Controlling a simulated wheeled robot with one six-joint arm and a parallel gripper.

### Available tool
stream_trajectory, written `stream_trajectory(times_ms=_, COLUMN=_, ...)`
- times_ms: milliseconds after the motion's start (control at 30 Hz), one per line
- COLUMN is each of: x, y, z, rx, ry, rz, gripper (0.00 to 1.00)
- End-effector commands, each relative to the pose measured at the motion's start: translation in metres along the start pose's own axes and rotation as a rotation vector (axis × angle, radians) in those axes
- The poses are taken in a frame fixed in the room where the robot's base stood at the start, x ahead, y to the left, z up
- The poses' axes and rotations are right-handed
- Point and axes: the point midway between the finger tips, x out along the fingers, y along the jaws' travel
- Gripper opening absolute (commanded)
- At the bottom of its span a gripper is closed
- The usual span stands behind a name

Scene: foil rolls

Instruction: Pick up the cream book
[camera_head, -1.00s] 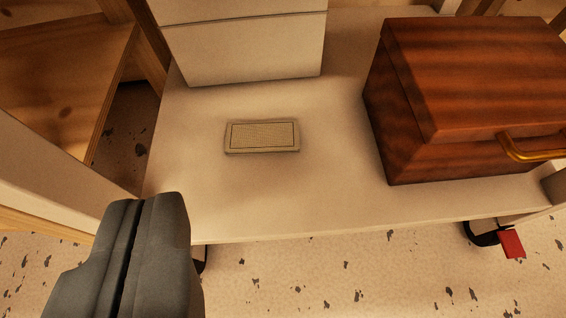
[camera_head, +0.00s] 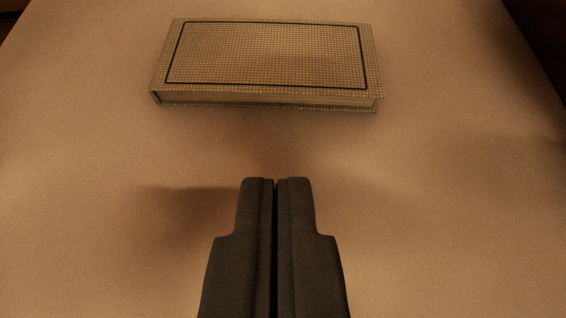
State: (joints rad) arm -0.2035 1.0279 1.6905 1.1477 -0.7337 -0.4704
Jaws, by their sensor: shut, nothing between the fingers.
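The cream book (camera_head: 268,57) lies flat on the pale surface (camera_head: 100,240) in the upper middle of the view. It has a woven-looking cover with a thin dark border line, and its near long edge shows the pages. My gripper (camera_head: 275,181) is below it in the picture, centred and pointing toward the book's near edge. Its two dark fingers are together with only a thin slit between them, and they hold nothing. The fingertips are apart from the book, with bare surface showing between.
The surface around the book is clear on both sides. A dark shape (camera_head: 545,40) stands at the upper right edge of the view. The surface's left edge shows at the upper left corner.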

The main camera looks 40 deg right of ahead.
Motion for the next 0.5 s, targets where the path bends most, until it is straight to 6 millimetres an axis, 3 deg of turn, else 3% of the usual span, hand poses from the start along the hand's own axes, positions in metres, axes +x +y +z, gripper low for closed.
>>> stream_trajectory(times_ms=500, x=0.074, y=0.001, z=-0.051, rx=0.002, ry=0.001, rz=0.001, gripper=0.0)
